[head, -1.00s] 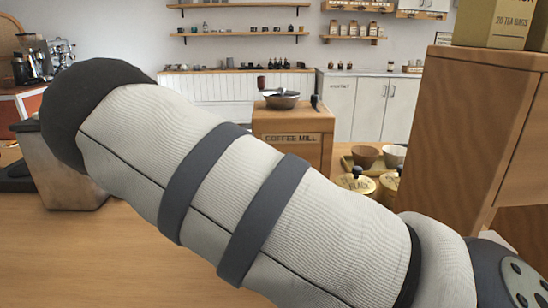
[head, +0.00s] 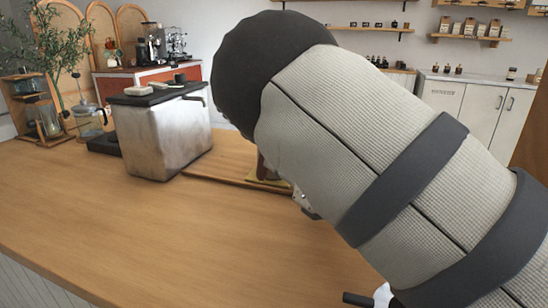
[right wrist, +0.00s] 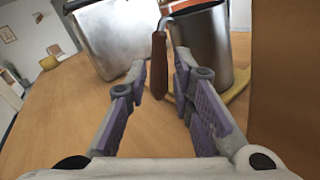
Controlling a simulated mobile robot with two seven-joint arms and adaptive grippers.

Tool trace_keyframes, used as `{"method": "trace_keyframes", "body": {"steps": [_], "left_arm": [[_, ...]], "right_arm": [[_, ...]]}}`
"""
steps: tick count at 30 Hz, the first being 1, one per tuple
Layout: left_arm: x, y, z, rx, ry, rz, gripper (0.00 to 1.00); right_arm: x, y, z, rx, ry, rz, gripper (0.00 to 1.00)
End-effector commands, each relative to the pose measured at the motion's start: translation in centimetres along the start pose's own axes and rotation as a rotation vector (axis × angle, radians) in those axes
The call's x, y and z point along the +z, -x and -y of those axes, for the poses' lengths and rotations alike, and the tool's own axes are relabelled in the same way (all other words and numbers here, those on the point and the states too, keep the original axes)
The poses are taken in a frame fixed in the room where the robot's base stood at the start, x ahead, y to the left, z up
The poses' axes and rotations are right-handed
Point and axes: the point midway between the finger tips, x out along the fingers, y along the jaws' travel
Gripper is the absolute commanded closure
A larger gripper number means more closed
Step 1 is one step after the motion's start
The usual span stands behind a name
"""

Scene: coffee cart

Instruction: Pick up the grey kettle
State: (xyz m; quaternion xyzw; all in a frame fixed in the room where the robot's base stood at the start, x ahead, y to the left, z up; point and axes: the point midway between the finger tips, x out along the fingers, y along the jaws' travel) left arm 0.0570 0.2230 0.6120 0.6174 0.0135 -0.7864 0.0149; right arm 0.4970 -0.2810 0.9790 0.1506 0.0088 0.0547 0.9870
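A grey metal vessel with a brown upright handle, which looks like the grey kettle (right wrist: 207,45), stands on a yellowish cloth in the right wrist view. My right gripper (right wrist: 159,68) is open, with one finger on each side of the brown handle (right wrist: 159,66). I cannot tell whether the fingers touch it. In the head view my right arm hides most of this spot; only a bit of the yellowish cloth (head: 268,180) shows beside the arm. My left gripper is not in view.
A large grey metal box (head: 165,138) with a dark lid stands behind and to the left of the vessel, close by. A glass jug (head: 90,121) stands farther left. A brown wooden side (right wrist: 287,80) rises at the right. The wooden counter (head: 110,225) in front is clear.

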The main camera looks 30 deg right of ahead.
Motion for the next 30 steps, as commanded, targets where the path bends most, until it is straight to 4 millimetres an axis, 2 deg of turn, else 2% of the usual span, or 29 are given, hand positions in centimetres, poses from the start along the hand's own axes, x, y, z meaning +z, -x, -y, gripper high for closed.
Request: {"method": "trace_keyframes", "body": {"steps": [6,9,15,18,30], "left_arm": [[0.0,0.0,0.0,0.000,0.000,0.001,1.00],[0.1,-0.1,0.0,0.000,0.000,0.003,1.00],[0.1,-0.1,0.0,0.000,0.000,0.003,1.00],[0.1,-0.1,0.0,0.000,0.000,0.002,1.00],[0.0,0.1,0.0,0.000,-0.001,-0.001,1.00]], "right_arm": [[0.2,-4.0,-0.2,0.003,-0.001,0.003,0.78],[0.2,-4.8,-0.2,0.002,-0.002,0.002,0.78],[0.2,-4.8,-0.2,0.001,-0.001,0.002,0.80],[0.2,-4.8,-0.2,0.001,-0.001,0.002,1.00],[0.8,-4.8,-0.3,0.003,0.001,0.006,1.00]]}}
